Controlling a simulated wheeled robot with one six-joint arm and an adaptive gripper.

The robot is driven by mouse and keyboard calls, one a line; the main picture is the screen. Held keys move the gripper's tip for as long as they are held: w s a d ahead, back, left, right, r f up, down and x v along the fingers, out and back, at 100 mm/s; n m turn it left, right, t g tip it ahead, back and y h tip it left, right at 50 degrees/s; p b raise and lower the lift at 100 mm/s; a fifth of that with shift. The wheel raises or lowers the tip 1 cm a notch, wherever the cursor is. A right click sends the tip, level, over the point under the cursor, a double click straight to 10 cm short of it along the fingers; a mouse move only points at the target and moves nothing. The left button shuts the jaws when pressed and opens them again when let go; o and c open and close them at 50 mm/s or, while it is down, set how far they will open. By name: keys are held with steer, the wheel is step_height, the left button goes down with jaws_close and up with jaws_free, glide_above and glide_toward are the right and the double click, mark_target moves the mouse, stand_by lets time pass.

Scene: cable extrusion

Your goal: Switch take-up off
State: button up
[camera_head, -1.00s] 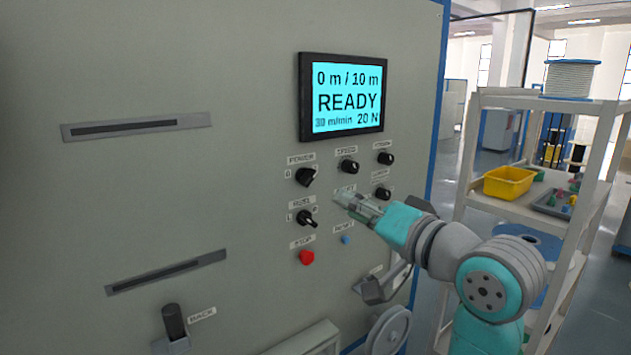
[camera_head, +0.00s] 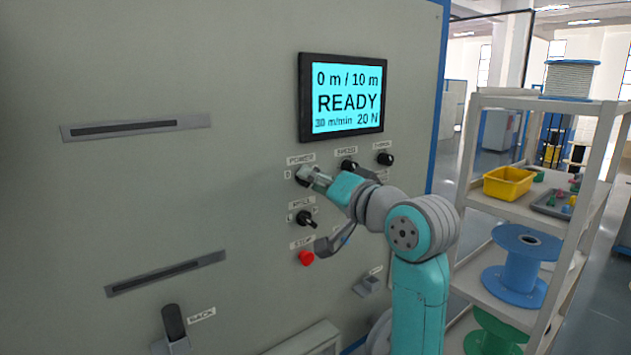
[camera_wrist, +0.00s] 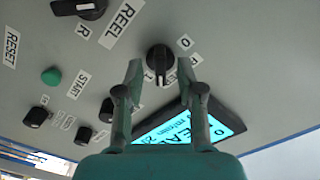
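The black POWER knob (camera_head: 300,176) is on the grey panel, below the left part of the screen. In the wrist view the knob (camera_wrist: 160,58) shows between my two fingertips, with a 0 mark near it. My gripper (camera_head: 315,179) is at the knob, its fingers pointing at the panel. In the wrist view my gripper (camera_wrist: 160,68) is open, one finger on each side of the knob. I cannot tell whether the fingers touch it. The lit screen (camera_head: 346,98) reads 0 m / 10 m, READY, 30 m/min, 20 N.
The REEL knob (camera_head: 306,218) and red STOP button (camera_head: 306,258) sit below. Other black knobs (camera_head: 385,159) are to the right. A lever (camera_head: 173,320) marked BACK is at lower left. A shelf rack (camera_head: 590,190) with spools and a yellow bin (camera_head: 508,183) stands at right.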

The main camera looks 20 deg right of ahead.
steer(key=shift+w+a, duration=0.1)
steer(key=shift+w, duration=0.1)
jaws_close()
stand_by(0.3)
steer(key=shift+n, duration=9)
steer(key=shift+a, duration=0.1)
